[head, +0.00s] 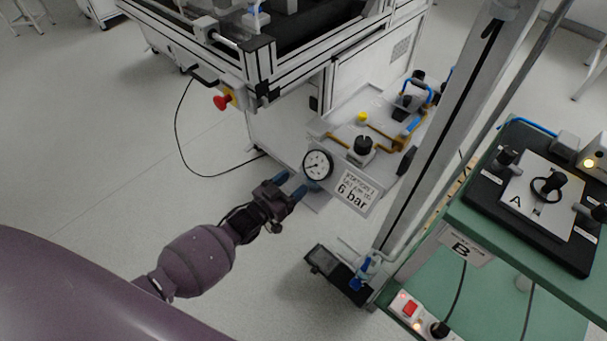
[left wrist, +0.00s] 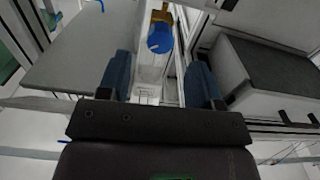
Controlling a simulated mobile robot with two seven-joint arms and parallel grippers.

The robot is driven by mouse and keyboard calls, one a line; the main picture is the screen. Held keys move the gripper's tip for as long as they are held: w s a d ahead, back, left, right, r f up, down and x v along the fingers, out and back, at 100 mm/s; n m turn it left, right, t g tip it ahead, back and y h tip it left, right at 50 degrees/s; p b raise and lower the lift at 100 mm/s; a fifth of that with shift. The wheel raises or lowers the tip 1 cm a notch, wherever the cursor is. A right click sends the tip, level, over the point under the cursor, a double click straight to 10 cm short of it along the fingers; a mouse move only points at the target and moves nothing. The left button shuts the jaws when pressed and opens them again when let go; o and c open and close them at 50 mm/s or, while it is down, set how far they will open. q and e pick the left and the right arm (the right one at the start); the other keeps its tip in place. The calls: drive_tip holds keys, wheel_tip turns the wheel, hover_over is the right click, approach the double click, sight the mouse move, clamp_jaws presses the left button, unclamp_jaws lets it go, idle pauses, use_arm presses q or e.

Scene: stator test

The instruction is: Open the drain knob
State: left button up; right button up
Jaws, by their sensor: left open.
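A round blue knob (left wrist: 160,38) on a brass-coloured fitting shows in the left wrist view, most likely the drain knob. It lies ahead of my left gripper (left wrist: 159,78), between the lines of its two blue fingers. The fingers are apart with nothing held between them; the exact distance to the knob cannot be told. In the head view, my left gripper (head: 290,185) is just left of a round pressure gauge (head: 318,165) above a "6 bar" sign (head: 352,187). I cannot make out the blue knob in the head view. My right gripper is not in view.
The air panel (head: 342,128) carries a black knob (head: 362,145) and a yellow knob (head: 362,118). A framed machine (head: 270,70) stands behind it. An upright post and a green bench (head: 500,232) are at the right. Floor at left is open, apart from a cable.

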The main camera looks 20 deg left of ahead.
use_arm(q)
drive_tip(key=shift+b+x, duration=0.3)
drive_tip(key=shift+x, duration=1.8)
drive_tip(key=c, duration=0.9)
drive_tip(key=shift+n, duration=5.3)
